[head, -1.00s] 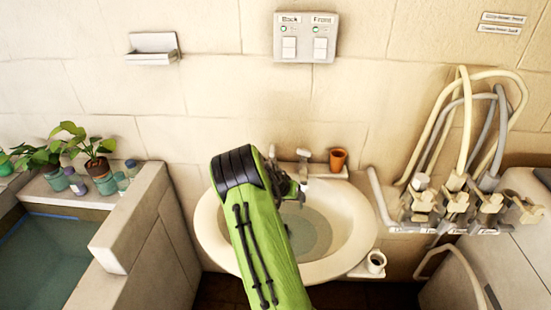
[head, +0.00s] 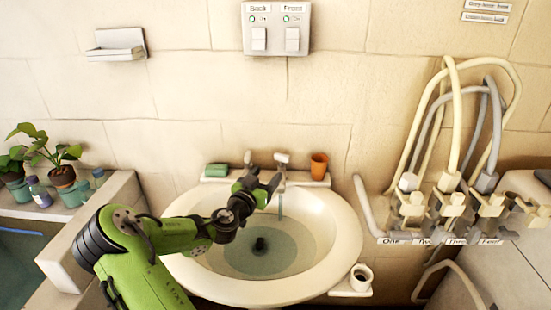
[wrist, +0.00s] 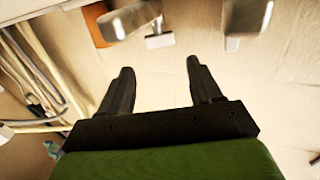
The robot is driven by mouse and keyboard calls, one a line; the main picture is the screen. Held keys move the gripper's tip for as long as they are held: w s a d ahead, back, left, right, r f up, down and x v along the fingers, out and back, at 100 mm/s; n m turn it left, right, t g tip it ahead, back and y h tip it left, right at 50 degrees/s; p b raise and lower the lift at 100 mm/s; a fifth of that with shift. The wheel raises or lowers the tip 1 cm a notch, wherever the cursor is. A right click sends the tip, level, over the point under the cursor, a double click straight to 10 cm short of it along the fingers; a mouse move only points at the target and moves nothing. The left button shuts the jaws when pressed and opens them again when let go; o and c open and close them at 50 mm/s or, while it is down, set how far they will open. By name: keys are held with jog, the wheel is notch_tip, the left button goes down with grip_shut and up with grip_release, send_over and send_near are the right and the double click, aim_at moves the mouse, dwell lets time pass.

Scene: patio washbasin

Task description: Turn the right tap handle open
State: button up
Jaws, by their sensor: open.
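The right tap handle (head: 282,158) stands on the back ledge of the round cream basin (head: 345,245), left of an orange cup (head: 319,166). The left tap handle (head: 248,158) stands beside it. My gripper (head: 263,177) is open and empty, just in front of the taps. A thin vertical streak, perhaps running water, hangs below the right tap. In the wrist view my two fingers (wrist: 160,68) are spread with nothing between them. Blurred metal tap parts (wrist: 130,18) show beyond them, near the cup (wrist: 97,25). I cannot tell whether anything touches.
A green soap bar (head: 217,170) lies on the ledge's left end. A small white holder (head: 361,278) sits at the basin's right rim. Hoses (head: 454,120) and valves crowd the right wall. Potted plants (head: 62,176) stand on the left wall.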

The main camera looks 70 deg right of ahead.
aim_at(281, 158)
jog(key=d, duration=0.4)
jog(key=s+d, duration=0.1)
jog(key=d, duration=0.3)
jog(key=s+d, duration=0.1)
jog(key=d, duration=0.2)
jog(key=shift+d+p, duration=0.35)
jog(key=shift+d, duration=0.05)
jog(key=shift+c, duration=0.2)
